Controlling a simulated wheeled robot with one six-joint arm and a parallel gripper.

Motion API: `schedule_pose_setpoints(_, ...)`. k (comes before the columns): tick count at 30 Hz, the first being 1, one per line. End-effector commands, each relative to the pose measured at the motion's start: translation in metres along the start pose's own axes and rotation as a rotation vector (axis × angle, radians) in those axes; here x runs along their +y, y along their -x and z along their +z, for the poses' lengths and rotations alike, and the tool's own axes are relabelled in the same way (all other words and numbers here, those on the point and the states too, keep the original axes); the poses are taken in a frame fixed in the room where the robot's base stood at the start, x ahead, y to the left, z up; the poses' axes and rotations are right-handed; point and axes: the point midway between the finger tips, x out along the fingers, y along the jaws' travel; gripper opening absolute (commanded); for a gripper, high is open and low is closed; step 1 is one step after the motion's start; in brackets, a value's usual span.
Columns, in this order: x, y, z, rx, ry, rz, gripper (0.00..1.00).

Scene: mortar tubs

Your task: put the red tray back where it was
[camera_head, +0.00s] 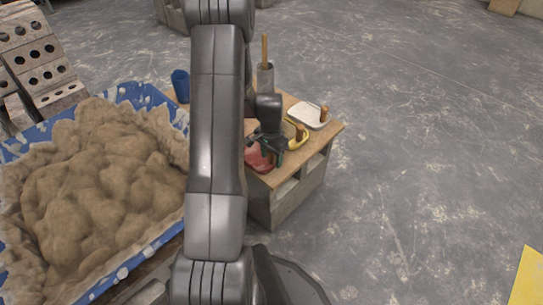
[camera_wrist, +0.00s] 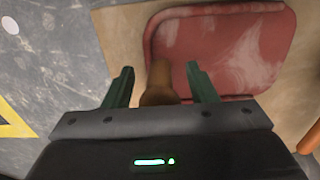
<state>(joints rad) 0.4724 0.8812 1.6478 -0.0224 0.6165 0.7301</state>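The red tray (camera_head: 256,160) lies at the near left edge of a small wooden-topped stand, partly hidden by my arm in the head view. In the wrist view the red tray (camera_wrist: 235,50) is a rounded rectangle with pale smears and a brown wooden handle (camera_wrist: 158,82). My gripper (camera_wrist: 162,84) is open, with one green finger on each side of the handle and a visible gap on both sides. In the head view my gripper (camera_head: 270,146) is low over the tray. Whether the fingers reach down to the handle's height is unclear.
A yellow tray with a wooden handle (camera_head: 298,136) is just right of my gripper. A white tray (camera_head: 309,116) lies behind it on the stand (camera_head: 328,134). A blue cup (camera_head: 180,86) and a blue tub (camera_head: 127,93) of mortar are left.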

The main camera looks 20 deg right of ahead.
Motion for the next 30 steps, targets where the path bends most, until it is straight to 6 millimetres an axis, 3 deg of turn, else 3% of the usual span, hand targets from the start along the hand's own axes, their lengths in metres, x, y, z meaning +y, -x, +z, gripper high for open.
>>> schedule_pose_setpoints(8,0.000,0.005,0.000,0.001,0.000,-0.001,0.52)
schedule_pose_setpoints(21,-0.001,0.091,-0.001,0.003,0.000,-0.003,0.52)
schedule_pose_setpoints(30,0.000,0.121,0.000,0.000,0.000,0.000,0.52)
